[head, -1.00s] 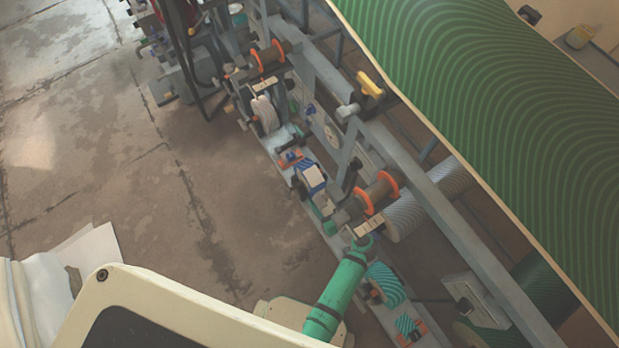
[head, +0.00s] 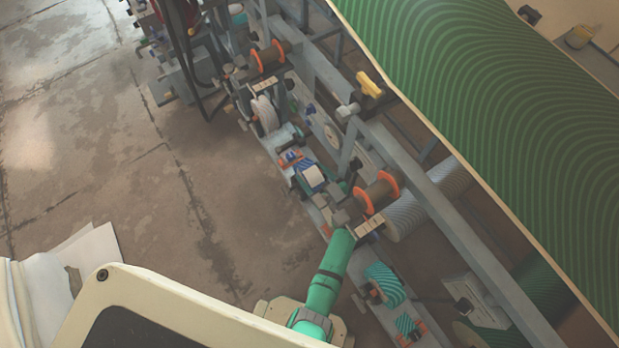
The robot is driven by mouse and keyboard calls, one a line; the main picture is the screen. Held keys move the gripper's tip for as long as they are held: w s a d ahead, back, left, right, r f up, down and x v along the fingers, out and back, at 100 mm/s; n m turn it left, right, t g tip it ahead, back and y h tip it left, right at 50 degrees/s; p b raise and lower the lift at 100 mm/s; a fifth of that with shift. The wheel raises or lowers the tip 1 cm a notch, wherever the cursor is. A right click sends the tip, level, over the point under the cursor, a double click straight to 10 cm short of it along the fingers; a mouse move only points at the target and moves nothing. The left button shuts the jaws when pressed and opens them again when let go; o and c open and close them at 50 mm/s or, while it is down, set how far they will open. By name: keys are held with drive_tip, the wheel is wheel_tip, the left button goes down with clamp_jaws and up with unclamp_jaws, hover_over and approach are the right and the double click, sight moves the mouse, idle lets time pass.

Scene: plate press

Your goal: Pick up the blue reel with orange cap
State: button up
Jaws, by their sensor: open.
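A small blue reel with orange (head: 291,157) lies on the grey lower ledge of the press, left of the middle in the head view.
Two larger brown reels with orange flanges, near (head: 376,192) and far (head: 268,57), sit along the machine frame. A teal striped roll (head: 384,284) and a small teal reel with orange ends (head: 408,325) lie lower on the ledge. A green patterned sheet (head: 500,130) covers the right.

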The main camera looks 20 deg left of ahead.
sight(306, 162)
drive_tip(key=shift+x, duration=1.1)
clamp_jaws()
drive_tip(key=shift+r, duration=0.1)
